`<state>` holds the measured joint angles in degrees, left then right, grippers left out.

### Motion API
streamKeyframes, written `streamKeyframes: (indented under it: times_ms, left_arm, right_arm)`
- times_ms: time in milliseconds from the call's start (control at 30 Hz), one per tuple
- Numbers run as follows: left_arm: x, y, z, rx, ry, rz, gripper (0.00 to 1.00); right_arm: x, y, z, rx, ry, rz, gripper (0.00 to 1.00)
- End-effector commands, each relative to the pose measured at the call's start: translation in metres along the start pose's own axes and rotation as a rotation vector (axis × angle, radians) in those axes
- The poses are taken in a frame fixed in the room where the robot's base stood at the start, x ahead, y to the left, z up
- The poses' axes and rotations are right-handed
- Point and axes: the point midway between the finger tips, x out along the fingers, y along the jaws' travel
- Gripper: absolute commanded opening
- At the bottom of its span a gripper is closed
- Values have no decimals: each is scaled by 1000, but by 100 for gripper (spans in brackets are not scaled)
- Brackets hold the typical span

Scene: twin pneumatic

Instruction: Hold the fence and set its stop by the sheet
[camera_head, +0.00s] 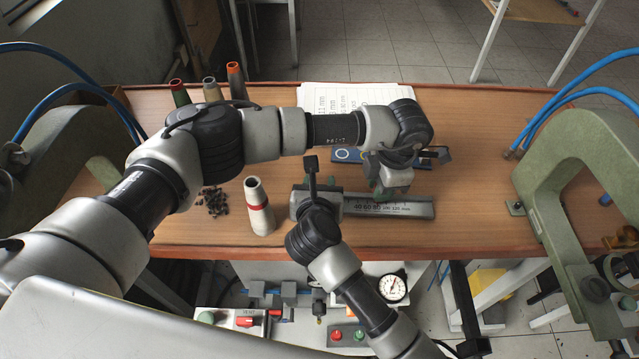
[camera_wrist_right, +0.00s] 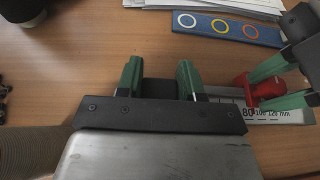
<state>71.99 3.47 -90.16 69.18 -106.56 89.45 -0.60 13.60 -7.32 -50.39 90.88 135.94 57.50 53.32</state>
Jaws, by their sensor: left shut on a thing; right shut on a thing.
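The grey fence (camera_head: 415,209) lies near the table's front edge, with a millimetre scale along its face; its scale also shows in the right wrist view (camera_wrist_right: 294,116). My left gripper (camera_head: 388,192) is over its middle. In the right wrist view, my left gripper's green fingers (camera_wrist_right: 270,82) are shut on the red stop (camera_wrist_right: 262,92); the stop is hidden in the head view. My right gripper (camera_head: 328,190) is shut at the fence's left end; its green fingers (camera_wrist_right: 160,82) show, but the contact is hidden. The white sheet (camera_head: 318,92) lies behind, partly covered by my left arm.
A blue strip with coloured rings (camera_wrist_right: 228,28) lies behind the fence. A pale cone with a red band (camera_head: 258,206) and small dark pieces (camera_head: 212,201) are at the left. Several cones (camera_head: 236,82) stand at the back left. A green C-frame (camera_head: 560,170) stands at the right.

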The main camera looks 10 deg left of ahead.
Motion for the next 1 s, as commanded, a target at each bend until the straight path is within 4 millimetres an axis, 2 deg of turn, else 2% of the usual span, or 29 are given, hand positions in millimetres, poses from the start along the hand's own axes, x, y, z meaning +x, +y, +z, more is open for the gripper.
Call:
streamKeyframes:
  times_ms: [667,700,900,1000]
  left_arm:
    - [-1,0,0,0,0,1,3]
    - [-1,0,0,0,0,1,30]
    - [0,0,0,0,0,0,61]
    - [0,0,0,0,0,0,64]
  right_arm:
    - [0,-1,-1,1,3,-1,10]
    - [0,-1,-1,1,3,-2,10]
    - [0,-1,-1,0,3,-2,10]
    - [0,-1,-1,0,2,-2,10]
